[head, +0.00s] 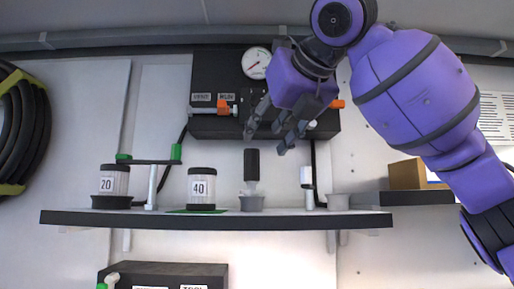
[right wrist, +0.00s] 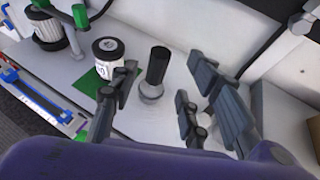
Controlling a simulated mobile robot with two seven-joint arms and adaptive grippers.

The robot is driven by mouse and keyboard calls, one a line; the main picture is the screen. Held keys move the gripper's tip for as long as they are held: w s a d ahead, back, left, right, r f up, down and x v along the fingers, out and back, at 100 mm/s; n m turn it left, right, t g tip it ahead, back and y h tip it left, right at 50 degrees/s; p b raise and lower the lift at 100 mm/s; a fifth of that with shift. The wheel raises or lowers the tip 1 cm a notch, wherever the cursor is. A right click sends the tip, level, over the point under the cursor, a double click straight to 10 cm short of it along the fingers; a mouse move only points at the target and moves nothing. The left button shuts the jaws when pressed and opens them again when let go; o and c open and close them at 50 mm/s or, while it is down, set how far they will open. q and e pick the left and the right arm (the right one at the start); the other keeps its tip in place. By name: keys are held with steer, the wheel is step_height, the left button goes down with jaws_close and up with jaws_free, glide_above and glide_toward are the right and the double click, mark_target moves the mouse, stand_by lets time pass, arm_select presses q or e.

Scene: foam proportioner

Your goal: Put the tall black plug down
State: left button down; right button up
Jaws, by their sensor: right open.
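The tall black plug (head: 252,164) stands upright on the shelf, its clear lower part in or on a small grey cup (head: 251,203). The black plug (right wrist: 157,65) also shows in the right wrist view, with its pale round base (right wrist: 151,91) below it. My right gripper (head: 268,133) is open and empty, just above the plug and slightly right of it in the head view. In the right wrist view the plug shows in the gap between the spread fingers, apart from them. My left gripper is not in view.
The shelf (head: 150,219) also carries a jar marked 40 (head: 201,187) on a green mat, a jar marked 20 (head: 114,180), a lever with green ends (head: 150,161), a white-topped post (head: 306,177) and another grey cup (head: 338,201). A gauge panel (head: 225,75) is behind the gripper.

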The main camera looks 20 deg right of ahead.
steer(key=shift+v, duration=1.65)
